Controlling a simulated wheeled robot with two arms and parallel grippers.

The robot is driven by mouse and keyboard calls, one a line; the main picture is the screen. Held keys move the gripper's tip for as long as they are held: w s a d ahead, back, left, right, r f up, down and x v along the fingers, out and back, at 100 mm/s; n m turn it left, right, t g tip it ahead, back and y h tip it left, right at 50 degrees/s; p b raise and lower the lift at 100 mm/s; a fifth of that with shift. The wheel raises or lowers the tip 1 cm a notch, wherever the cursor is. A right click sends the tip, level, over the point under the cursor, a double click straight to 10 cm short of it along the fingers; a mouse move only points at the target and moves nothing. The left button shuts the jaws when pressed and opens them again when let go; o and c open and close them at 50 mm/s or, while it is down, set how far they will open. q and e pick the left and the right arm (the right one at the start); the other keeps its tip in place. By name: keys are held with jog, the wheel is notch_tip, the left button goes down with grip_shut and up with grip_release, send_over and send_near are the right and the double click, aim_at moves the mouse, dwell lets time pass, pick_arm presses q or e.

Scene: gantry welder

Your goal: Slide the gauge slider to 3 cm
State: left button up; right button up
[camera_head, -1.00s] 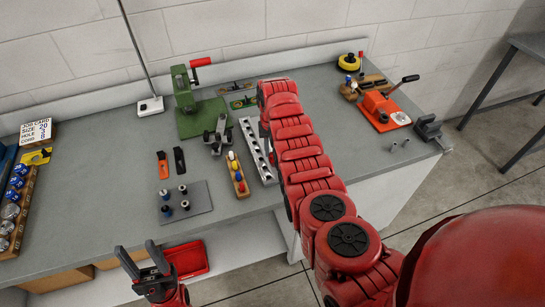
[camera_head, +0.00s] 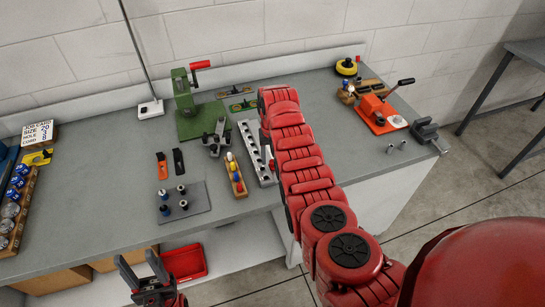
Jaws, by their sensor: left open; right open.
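Two small flat strips lie at the back of the bench, one dark (camera_head: 234,91) and one green (camera_head: 244,105). They may be scales, but I cannot tell which thing is the gauge or read any marks or slider on it. My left gripper (camera_head: 141,264) is open and empty, low at the front left, in front of the bench and far from these strips. My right arm reaches over the bench in the middle. Its gripper is hidden behind its own red links, so its jaws do not show.
A green press (camera_head: 187,105) with a red handle stands at the back. A silver holed block (camera_head: 257,153), a wooden peg strip (camera_head: 236,178) and a grey peg plate (camera_head: 184,204) lie in the middle. An orange lever tool (camera_head: 378,112) stands right.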

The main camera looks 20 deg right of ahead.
aim_at(272, 160)
jog(key=shift+w+r, duration=0.1)
jog(key=shift+r, duration=0.2)
notch_tip(272, 160, up, 4)
jog(key=shift+r+b, duration=0.15)
jog(key=shift+b, duration=0.9)
notch_tip(272, 160, up, 12)
jog(key=b, duration=0.1)
jog(key=shift+r, duration=0.25)
